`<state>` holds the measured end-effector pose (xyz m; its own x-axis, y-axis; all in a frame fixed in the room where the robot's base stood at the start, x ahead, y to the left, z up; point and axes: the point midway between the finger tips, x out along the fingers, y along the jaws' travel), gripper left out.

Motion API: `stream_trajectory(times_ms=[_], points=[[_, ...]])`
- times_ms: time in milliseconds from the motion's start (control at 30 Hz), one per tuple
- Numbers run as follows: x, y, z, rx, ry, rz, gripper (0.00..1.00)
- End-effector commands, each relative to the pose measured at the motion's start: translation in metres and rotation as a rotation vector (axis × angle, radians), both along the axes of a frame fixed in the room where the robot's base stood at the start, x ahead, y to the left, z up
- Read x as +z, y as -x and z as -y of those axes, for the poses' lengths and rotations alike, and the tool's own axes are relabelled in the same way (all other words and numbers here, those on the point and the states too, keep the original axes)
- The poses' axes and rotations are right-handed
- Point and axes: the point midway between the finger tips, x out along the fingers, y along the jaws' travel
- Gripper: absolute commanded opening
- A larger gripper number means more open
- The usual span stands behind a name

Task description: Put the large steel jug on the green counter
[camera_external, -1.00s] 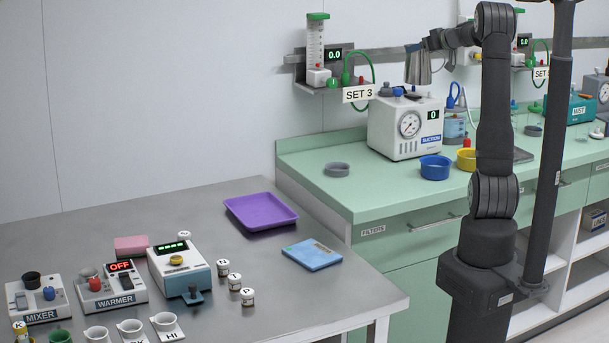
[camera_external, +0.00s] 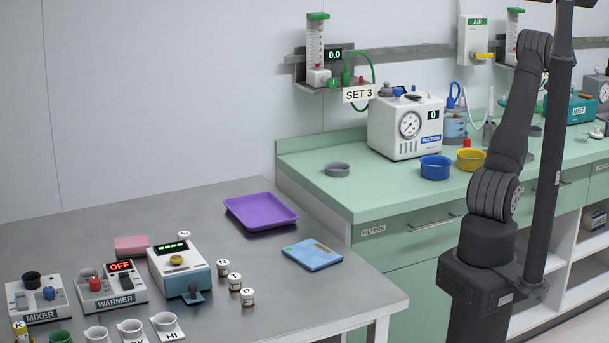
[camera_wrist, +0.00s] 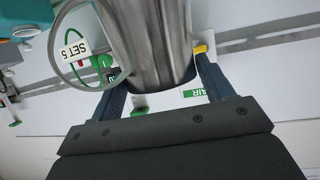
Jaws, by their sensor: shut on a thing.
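The large steel jug (camera_wrist: 150,35) fills the upper middle of the wrist view, with its round handle at the left. My gripper (camera_wrist: 162,80) is shut on it, one blue-grey finger on each side. The jug's far end runs out of the picture. In the external view my arm stands at the right, and I cannot make out the gripper or jug there; they are probably hidden behind my arm. The green counter (camera_external: 380,184) runs along the wall, with bare surface at its front left.
On the counter stand a grey ring-shaped dish (camera_external: 337,169), a suction unit (camera_external: 405,128), a blue bowl (camera_external: 435,168) and a yellow bowl (camera_external: 470,159). A wall rail (camera_external: 400,55) carries the SET 3 unit. The steel table (camera_external: 150,220) holds a purple tray (camera_external: 261,211) and several small devices.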

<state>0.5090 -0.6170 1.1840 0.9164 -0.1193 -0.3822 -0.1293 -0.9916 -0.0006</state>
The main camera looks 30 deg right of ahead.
Motion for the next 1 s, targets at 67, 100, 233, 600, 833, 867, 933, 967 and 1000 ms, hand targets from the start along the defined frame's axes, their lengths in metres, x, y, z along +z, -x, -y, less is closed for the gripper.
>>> stream_trajectory(times_ms=[67,100,233,600,833,867,933,967,1000], points=[[-0.011,0.014,0.019,-0.033,-0.001,0.0,0.11],[-0.019,0.02,0.025,-0.052,-0.002,-0.001,0.11],[-0.049,0.033,0.04,-0.125,-0.005,-0.001,0.11],[-0.102,0.056,0.058,-0.259,-0.001,0.002,0.11],[-0.12,0.056,0.059,-0.263,-0.002,0.001,0.11],[-0.123,0.056,0.059,-0.262,-0.001,0.0,0.11],[-0.131,0.056,0.059,-0.262,-0.001,0.0,0.11],[-0.134,0.056,0.059,-0.263,-0.002,0.001,0.11],[-0.139,0.056,0.059,-0.263,-0.002,0.0,0.11]])
